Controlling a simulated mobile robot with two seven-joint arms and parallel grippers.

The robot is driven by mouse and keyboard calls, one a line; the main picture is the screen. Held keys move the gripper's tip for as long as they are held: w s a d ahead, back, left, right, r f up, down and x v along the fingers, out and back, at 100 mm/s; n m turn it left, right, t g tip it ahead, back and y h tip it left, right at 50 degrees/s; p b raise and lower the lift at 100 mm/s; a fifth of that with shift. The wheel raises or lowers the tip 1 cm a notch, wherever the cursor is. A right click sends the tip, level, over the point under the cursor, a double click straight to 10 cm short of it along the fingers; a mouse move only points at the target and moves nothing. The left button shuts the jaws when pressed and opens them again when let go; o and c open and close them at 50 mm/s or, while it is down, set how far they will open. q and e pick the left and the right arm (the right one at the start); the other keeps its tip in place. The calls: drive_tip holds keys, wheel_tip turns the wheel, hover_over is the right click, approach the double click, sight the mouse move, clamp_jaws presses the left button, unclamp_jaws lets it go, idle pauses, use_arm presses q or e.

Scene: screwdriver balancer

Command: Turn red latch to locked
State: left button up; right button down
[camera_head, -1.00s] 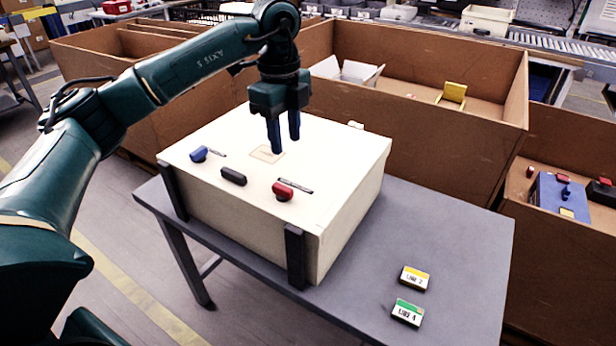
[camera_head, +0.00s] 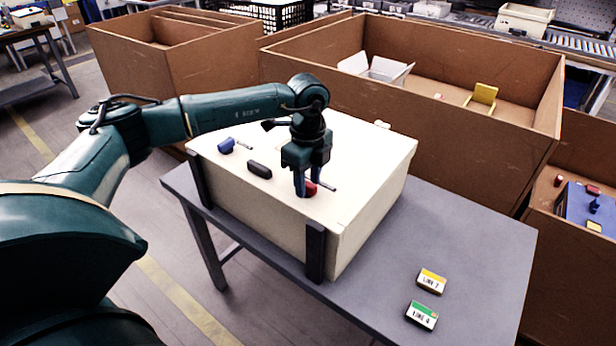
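The red latch (camera_head: 312,188) is on the top of the cream box (camera_head: 365,195), near its front edge, with a thin grey strip beside it. A blue latch (camera_head: 227,146) and a black handle (camera_head: 259,170) sit on the box top to the left of the red latch. My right gripper is not in view.
The box stands on a grey table (camera_head: 460,230) with dark corner brackets (camera_head: 316,250) at its front. A yellow-labelled block (camera_head: 432,281) and a green-labelled block (camera_head: 422,315) lie at the table's right. Large brown bins (camera_head: 430,75) stand behind.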

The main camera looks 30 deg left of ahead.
use_arm(q)
clamp_jaws()
idle(0.5)
